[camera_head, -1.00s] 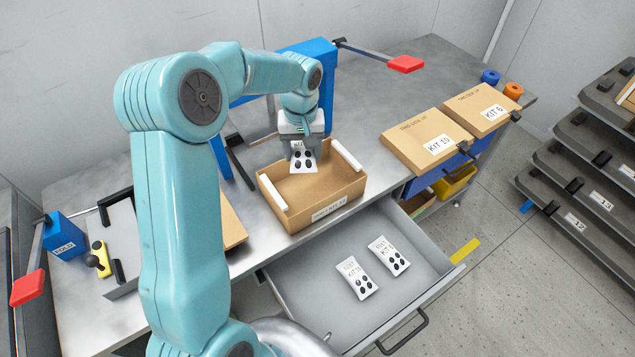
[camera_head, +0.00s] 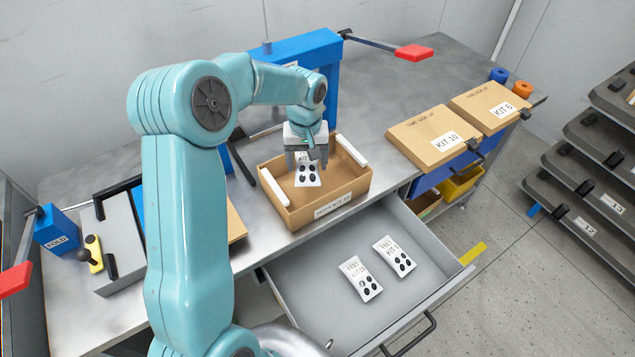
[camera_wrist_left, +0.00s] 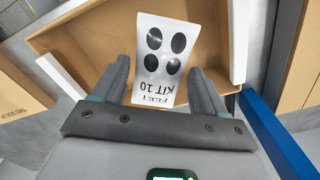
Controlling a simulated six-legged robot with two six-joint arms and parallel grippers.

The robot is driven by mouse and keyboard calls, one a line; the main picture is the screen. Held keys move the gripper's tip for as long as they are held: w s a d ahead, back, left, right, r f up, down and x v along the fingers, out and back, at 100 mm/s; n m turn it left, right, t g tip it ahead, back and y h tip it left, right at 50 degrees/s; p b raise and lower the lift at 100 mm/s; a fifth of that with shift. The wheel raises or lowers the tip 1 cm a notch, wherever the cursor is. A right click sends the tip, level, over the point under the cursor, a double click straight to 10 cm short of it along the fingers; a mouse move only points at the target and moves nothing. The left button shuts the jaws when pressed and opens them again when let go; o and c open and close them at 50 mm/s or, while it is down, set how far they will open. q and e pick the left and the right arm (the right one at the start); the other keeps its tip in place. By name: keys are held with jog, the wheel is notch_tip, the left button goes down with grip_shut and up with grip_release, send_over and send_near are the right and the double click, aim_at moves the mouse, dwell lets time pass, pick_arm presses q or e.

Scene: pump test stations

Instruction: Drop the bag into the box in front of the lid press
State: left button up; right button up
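The bag (camera_head: 307,172) is white with dark oval feet and reads FEET KIT 10 in the left wrist view (camera_wrist_left: 160,60). It is between the fingers of my left gripper (camera_head: 307,156), inside the outline of the open cardboard box (camera_head: 318,212). I cannot tell whether the bag touches the box floor. The box stands before the blue lid press (camera_head: 330,92) with its red-handled lever. My right gripper is not in view.
An open drawer (camera_head: 310,305) below the box holds two similar bags (camera_head: 360,279). Closed kit boxes (camera_head: 434,137) lie at the right of the bench. A blue FOLD station (camera_head: 57,233) is at the left. Dark shelves stand at the far right.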

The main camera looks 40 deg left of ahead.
pick_arm(q)
jog(key=shift+o, duration=1)
jog(key=shift+w+f, duration=0.1)
notch_tip(320, 180, up, 16)
jog(key=shift+r, duration=0.2)
